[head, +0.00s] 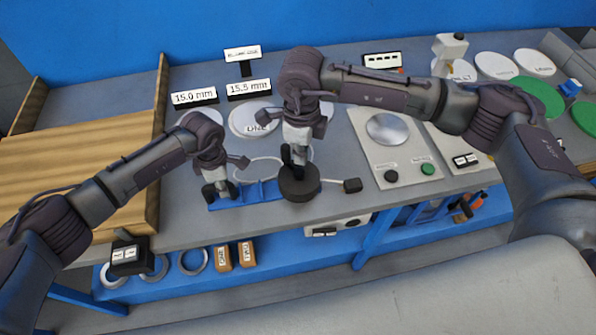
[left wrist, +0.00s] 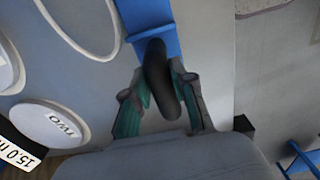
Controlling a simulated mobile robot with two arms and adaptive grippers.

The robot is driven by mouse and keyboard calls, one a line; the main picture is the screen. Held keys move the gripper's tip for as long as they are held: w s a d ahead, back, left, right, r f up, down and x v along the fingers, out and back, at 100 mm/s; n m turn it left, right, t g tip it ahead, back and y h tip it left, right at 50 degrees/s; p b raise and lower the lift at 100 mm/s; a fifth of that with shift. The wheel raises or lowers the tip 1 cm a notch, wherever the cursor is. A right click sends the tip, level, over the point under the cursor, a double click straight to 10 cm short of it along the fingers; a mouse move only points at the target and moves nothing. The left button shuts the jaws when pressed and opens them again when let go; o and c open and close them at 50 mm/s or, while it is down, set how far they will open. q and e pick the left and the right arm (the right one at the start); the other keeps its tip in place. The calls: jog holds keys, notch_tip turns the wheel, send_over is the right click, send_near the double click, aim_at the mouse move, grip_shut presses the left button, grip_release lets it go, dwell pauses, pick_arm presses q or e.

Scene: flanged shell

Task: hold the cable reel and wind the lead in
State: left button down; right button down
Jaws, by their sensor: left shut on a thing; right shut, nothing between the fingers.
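A dark round drum (head: 299,187), which looks like the cable reel, stands on the grey bench. My left gripper (head: 218,191) is left of the drum, over the left end of a blue rack (head: 262,191). In the left wrist view its green-lined fingers (left wrist: 160,100) are shut on a dark rounded piece (left wrist: 158,75), seen narrow. I cannot tell what this piece is.
A white ring (head: 258,168) lies behind the rack, near labelled white discs (head: 250,118). A wooden board (head: 80,165) is at left. A panel with a dial (head: 388,130) is right of the drum. Rings and blocks lie on a lower blue shelf (head: 285,255).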

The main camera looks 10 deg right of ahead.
jog(key=shift+w, duration=0.1)
jog(key=w+a+r, duration=0.4)
jog(key=w, duration=0.2)
notch_tip(320, 180, down, 7)
jog(key=shift+s+a, duration=0.15)
jog(key=shift+s, duration=0.05)
dwell(1.4)
jog(key=shift+f, duration=3)
jog(key=shift+w, duration=0.1)
